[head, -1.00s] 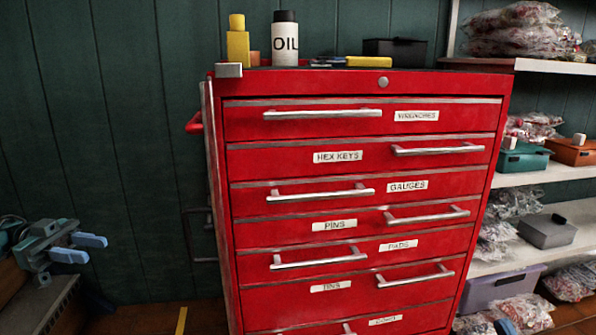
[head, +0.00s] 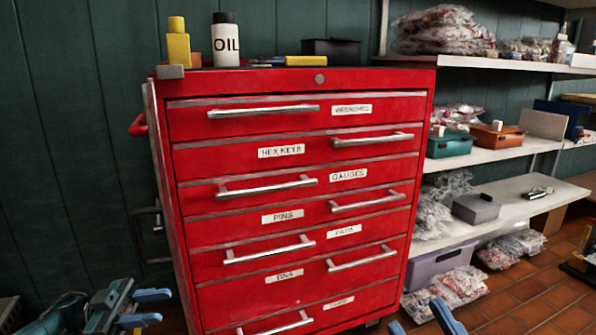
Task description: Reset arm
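My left gripper (head: 147,308) is at the lower left of the head view, in front of the left side of the red cabinet. Its two blue fingers are apart with nothing between them. My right gripper (head: 421,318) shows only as two blue fingertips at the bottom edge, right of the cabinet's foot. They stand apart and no object shows between them. The rest of the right arm is out of view.
A red drawer cabinet (head: 300,165) fills the middle, all drawers shut. An oil bottle (head: 226,42) and yellow bottle (head: 178,45) stand on top. White shelves (head: 500,152) with bagged parts and bins are at right. The tiled floor (head: 520,300) is open at lower right.

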